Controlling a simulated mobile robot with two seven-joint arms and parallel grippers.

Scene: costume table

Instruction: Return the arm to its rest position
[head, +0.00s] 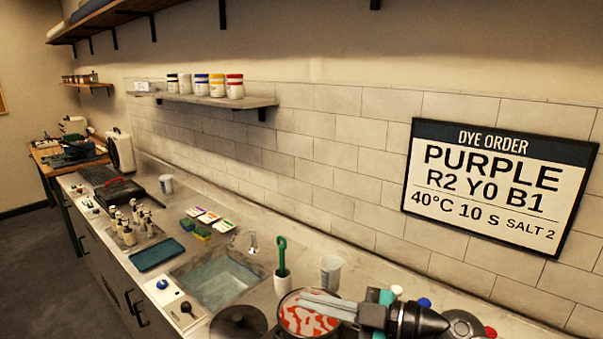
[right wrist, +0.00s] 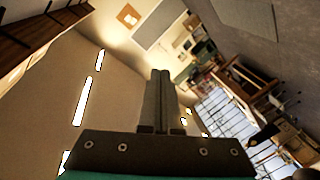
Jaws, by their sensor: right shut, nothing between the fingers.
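My right gripper (head: 306,301) comes in at the bottom of the head view, its grey fingers pointing left. The fingers are closed together with nothing between them. In the right wrist view the closed fingers (right wrist: 160,74) point up the picture, against the ceiling and far room. In the head view the fingers overlap a pot (head: 283,320) with red and white contents; I cannot tell how high above it they are. My left gripper is not in the head view.
A clear cup (head: 330,272) and a green-handled tool (head: 282,256) stand close behind the pot. A dark round lid (head: 238,324) lies left of it. A sink (head: 218,282), blue tray (head: 157,254) and bottles (head: 128,234) are farther left. A dye-order sign (head: 480,222) hangs on the wall.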

